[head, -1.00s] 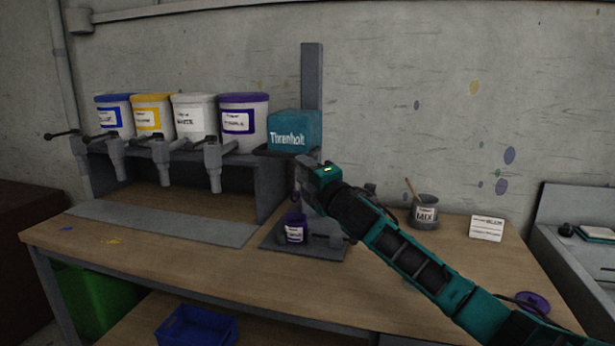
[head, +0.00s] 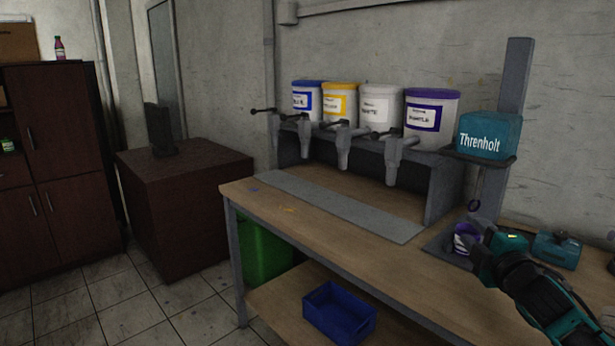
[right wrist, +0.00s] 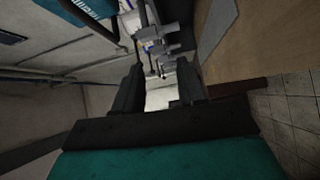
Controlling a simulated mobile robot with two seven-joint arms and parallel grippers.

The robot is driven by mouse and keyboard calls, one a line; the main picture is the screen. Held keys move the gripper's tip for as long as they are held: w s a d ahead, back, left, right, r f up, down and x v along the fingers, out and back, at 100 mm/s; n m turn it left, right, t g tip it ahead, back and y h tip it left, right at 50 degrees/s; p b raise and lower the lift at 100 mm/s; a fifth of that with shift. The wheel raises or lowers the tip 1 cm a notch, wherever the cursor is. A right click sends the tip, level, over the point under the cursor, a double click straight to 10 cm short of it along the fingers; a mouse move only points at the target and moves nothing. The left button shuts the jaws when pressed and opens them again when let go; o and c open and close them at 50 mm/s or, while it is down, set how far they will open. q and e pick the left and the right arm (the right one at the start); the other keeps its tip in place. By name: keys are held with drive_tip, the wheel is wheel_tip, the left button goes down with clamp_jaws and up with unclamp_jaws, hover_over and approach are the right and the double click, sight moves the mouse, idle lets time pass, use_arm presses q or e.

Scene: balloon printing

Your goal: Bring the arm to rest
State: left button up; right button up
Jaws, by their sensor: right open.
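My right arm comes in from the lower right in the head view, with its gripper (head: 476,250) over the right part of the workbench. A small cup with a purple rim (head: 465,237) stands on the grey base of the Threnholt machine (head: 489,136), just beside the gripper and partly covered by it. In the right wrist view the two dark fingers of my right gripper (right wrist: 160,90) are apart with nothing between them. That view looks along the row of dispensers, tilted on its side. My left gripper is not in view.
Blue, yellow, white and purple paint buckets (head: 431,118) stand on the grey dispenser rack (head: 445,190). The workbench (head: 300,225) has a blue crate (head: 339,313) and a green bin (head: 265,250) below. A dark cabinet (head: 185,215) stands left, with free tiled floor (head: 150,310) before it.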

drive_tip(key=s+a+f+m+g+y, duration=0.1)
drive_tip(key=s+a+f+m, duration=0.1)
drive_tip(key=s+a+f, duration=0.4)
drive_tip(key=s+a+f+m+g, duration=0.1)
drive_tip(key=s+f+m+g, duration=0.15)
drive_tip(key=f, duration=0.55)
drive_tip(key=s+a+f+m+g+y, duration=0.1)
drive_tip(key=s+a+f+m, duration=0.3)
drive_tip(key=f, duration=0.3)
drive_tip(key=s+a+f+m+g, duration=0.1)
drive_tip(key=s+a+f+m, duration=0.2)
drive_tip(key=s, duration=0.5)
drive_tip(key=s+a+f+m+g, duration=0.1)
drive_tip(key=s+a+f+m, duration=0.2)
drive_tip(key=s+f, duration=0.3)
drive_tip(key=s, duration=0.3)
drive_tip(key=shift+s+a+f+g, duration=0.15)
drive_tip(key=shift+f+g, duration=0.05)
drive_tip(key=shift+g, duration=0.15)
